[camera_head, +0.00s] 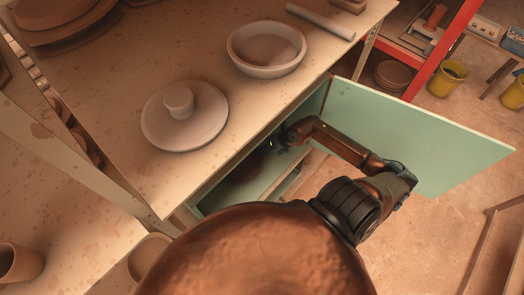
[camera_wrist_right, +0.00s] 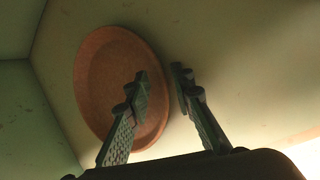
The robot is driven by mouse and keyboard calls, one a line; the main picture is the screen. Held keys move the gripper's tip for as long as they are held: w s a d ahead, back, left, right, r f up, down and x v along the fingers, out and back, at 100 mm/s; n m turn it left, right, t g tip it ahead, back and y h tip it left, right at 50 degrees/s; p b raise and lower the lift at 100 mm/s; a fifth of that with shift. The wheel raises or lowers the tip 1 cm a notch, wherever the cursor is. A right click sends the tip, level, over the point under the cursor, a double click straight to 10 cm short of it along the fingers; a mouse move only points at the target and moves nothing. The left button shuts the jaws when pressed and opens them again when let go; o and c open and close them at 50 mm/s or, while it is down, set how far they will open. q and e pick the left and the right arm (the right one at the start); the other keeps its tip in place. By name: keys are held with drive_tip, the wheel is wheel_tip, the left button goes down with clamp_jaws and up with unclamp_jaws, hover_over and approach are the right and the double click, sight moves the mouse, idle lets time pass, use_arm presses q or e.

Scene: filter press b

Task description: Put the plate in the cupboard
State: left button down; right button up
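The cupboard (camera_head: 240,190) is under the worktop, and its pale green door (camera_head: 420,135) stands open to the right. My right arm reaches past the door, with its gripper (camera_head: 280,142) inside the opening. In the right wrist view, a round terracotta plate (camera_wrist_right: 98,85) rests against or on a pale inner surface of the cupboard; I cannot tell whether it leans or lies flat. My right gripper (camera_wrist_right: 160,82) is open, its fingers apart with nothing between them. The left finger overlaps the plate in the picture; contact cannot be told. My left gripper is not in view.
On the worktop (camera_head: 120,80) stand a grey lidded disc with a knob (camera_head: 190,130) and a shallow grey bowl (camera_head: 266,50). A red shelf frame (camera_head: 440,50) and yellow buckets (camera_head: 446,78) are at the far right. The floor right of the door is mostly clear.

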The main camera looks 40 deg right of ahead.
drive_tip(key=shift+r, duration=0.1)
drive_tip(key=v, duration=1.2)
